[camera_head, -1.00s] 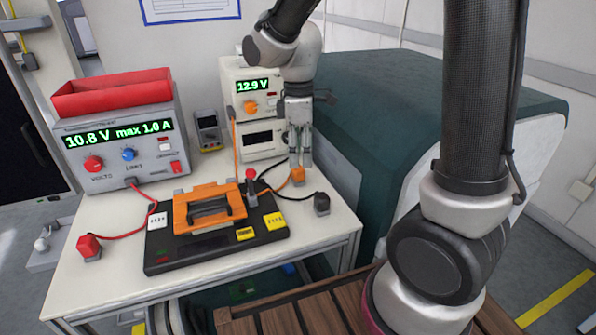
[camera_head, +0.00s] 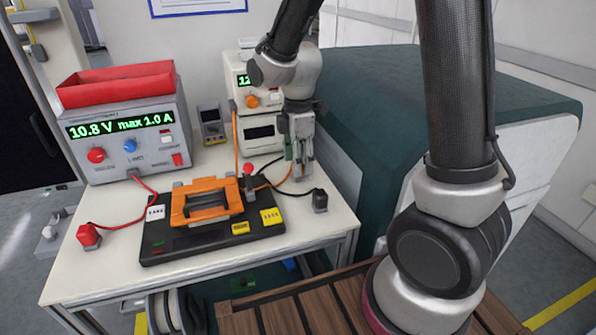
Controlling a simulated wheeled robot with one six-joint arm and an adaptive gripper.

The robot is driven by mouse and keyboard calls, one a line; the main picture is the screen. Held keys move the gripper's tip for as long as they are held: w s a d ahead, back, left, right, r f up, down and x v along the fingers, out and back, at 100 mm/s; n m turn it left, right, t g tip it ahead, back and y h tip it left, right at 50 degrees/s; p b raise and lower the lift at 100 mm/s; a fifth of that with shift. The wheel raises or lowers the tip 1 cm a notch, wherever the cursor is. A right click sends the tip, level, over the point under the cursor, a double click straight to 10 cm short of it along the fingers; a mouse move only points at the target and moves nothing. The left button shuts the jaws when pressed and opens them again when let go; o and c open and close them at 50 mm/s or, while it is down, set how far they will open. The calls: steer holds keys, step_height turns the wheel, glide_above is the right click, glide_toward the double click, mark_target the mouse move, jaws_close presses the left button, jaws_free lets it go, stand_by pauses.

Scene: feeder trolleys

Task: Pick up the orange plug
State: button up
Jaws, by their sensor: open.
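My gripper (camera_head: 299,165) points down at the right rear part of the white bench, with its fingers apart. It is at the end of the orange cable (camera_head: 282,183), where the orange plug is. The plug is mostly hidden by the fingers, and only a hint of orange shows between them. I cannot tell whether the fingers touch it. The orange cable also hangs from the rear power supply (camera_head: 240,82).
A black tester with an orange clamp frame (camera_head: 205,203) lies mid-bench. A black plug (camera_head: 320,201) stands right of it and a red plug (camera_head: 88,236) stands left. The grey supply (camera_head: 125,150) carries a red bin (camera_head: 115,84). A green-covered cabinet (camera_head: 440,110) flanks the bench.

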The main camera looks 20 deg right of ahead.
steer(key=shift+f, duration=0.85)
steer(key=c, duration=1.1)
steer(key=shift+r, duration=0.1)
step_height(320, 180, up, 13)
steer(key=shift+a, duration=0.15)
steer(key=s+a, duration=0.2)
steer(key=a, duration=1.5)
steer(key=s+a, duration=0.3)
steer(key=a, duration=1.4)
steer(key=shift+a, duration=0.3)
